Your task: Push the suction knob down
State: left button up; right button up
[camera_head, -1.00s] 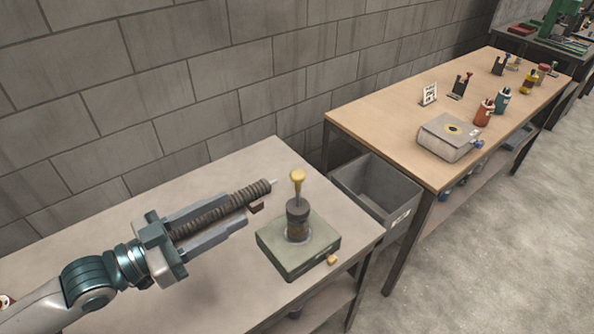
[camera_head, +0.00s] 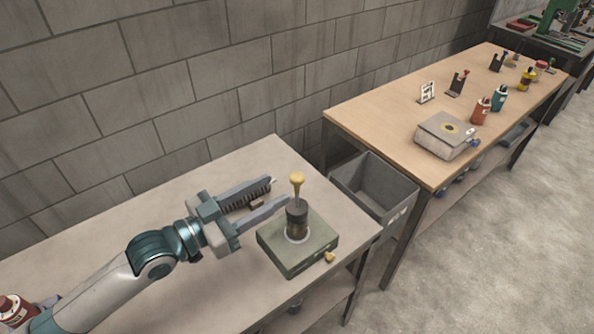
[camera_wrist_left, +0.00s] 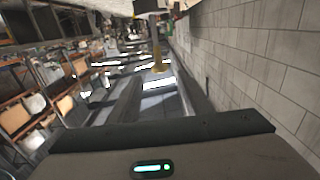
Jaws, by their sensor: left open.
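The suction knob (camera_head: 297,179) is yellow and stands raised on a thin stem above a dark upright cylinder (camera_head: 296,220). The cylinder sits on a grey-green square block (camera_head: 278,256) on the near table. My left gripper (camera_head: 279,191) is open just left of the knob, its fingers pointing towards the stem. The lower fingertip is close to the stem; I cannot tell if it touches. A dark ribbed piece (camera_head: 262,187) shows along the upper finger. In the left wrist view a yellow shape like the knob (camera_wrist_left: 157,58) shows near the top middle. My right gripper is out of view.
A small yellow piece (camera_head: 330,257) is at the block's front corner. The grey table (camera_head: 110,226) is mostly clear. A grey bin (camera_head: 375,186) stands beyond its right edge. A wooden bench (camera_head: 375,112) with bottles is further right. A block wall runs behind.

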aim_at(291, 181)
pick_arm(q)
jog(key=p+x, duration=0.2)
jog(key=x, duration=0.6)
